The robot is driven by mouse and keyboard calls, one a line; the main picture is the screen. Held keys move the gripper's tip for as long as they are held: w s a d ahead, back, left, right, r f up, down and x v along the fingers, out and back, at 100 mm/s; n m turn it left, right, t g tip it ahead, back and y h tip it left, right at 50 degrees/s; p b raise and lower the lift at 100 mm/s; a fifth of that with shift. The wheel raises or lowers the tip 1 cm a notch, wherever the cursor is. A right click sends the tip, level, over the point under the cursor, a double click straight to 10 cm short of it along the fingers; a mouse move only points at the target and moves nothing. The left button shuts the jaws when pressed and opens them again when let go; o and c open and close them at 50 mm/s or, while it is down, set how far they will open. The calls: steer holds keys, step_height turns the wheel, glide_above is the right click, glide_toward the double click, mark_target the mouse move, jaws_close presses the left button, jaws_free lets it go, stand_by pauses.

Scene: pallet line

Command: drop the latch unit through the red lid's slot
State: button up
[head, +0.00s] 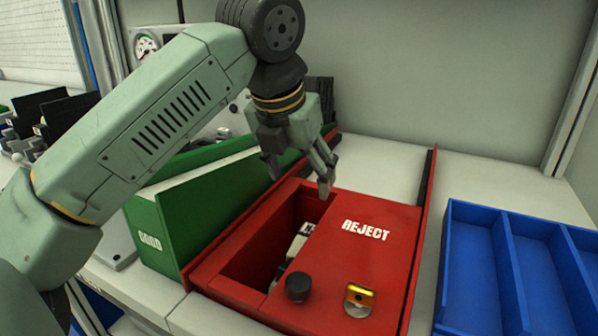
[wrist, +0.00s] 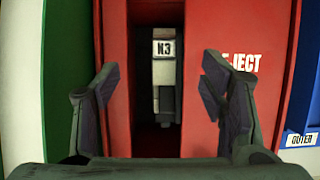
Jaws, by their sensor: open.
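The red lid (head: 395,215) marked REJECT covers the right part of a red box; it also shows in the wrist view (wrist: 220,25). A long dark slot (head: 262,255) is open at its left. A grey-white unit with an N3 label, seemingly the latch unit (head: 298,246), is down inside the slot; it also shows in the wrist view (wrist: 164,72). Its lower end is in shadow. My gripper (head: 298,178) is open and empty above the slot's far end. In the wrist view its fingers (wrist: 160,85) stand apart on either side of the slot, not touching the unit.
A black knob (head: 298,287) and a yellow-and-metal piece (head: 360,298) are on the lid's near part. A green GOOD box (head: 195,215) stands close at left. A blue divided tray (head: 478,212) is at right. Grey bench (head: 480,172) is clear behind the tray.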

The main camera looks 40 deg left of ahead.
steer(key=shift+r, duration=0.1)
steer(key=v, duration=0.7)
steer(key=shift+s, duration=0.2)
stand_by(1.3)
